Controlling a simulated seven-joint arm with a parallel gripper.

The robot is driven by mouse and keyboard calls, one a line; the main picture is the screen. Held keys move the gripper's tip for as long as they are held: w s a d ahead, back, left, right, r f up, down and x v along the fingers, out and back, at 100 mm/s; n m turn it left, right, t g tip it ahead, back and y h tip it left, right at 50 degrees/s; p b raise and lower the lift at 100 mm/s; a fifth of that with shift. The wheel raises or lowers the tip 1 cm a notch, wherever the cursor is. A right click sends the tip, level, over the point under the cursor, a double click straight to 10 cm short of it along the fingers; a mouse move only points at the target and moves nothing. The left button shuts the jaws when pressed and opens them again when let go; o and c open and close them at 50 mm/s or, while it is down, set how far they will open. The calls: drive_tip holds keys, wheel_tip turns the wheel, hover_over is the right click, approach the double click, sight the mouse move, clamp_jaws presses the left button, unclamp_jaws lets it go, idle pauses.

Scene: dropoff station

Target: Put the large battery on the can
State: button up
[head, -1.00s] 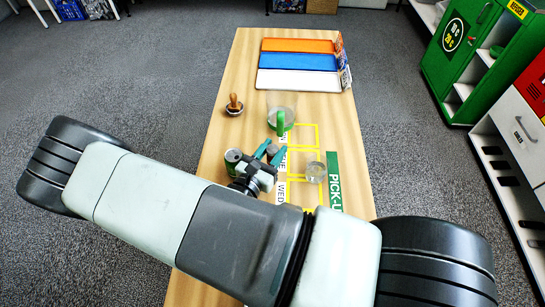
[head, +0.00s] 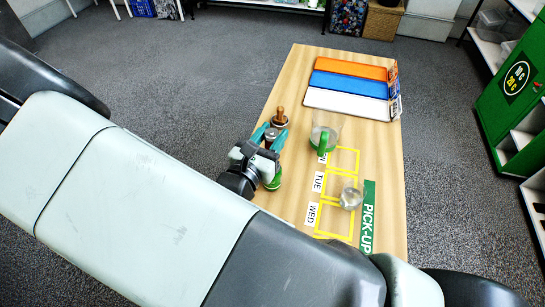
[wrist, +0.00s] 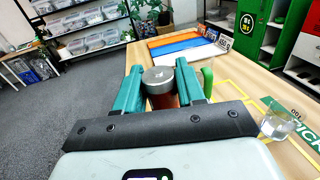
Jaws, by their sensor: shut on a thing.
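My gripper (head: 269,136) is shut on the large battery (head: 271,132), a short cylinder with a grey round top. In the wrist view the battery (wrist: 159,77) stands upright between the two teal fingers, with a reddish-brown side below its top. The green can (head: 274,181) is on the table's left side, partly hidden behind my wrist in the head view. The battery shows farther up the picture than the can; its height over the table is hard to judge. The can is not visible in the wrist view.
A clear pitcher with a green handle (head: 324,135) and a glass (head: 350,198) stand to the right. Orange, blue and white trays (head: 347,103) lie at the back.

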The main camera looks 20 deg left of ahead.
wheel_tip(320, 180, down, 6)
drive_tip(key=shift+f, duration=0.25)
drive_tip(key=shift+f, duration=0.1)
drive_tip(key=o, duration=1.1)
drive_tip(key=s, duration=0.4)
drive_tip(key=s+a, duration=0.1)
drive_tip(key=s, duration=0.3)
drive_tip(key=s+a, duration=0.1)
drive_tip(key=s, duration=0.2)
drive_tip(key=shift+s+a, duration=0.1)
drive_tip(key=shift+s, duration=0.3)
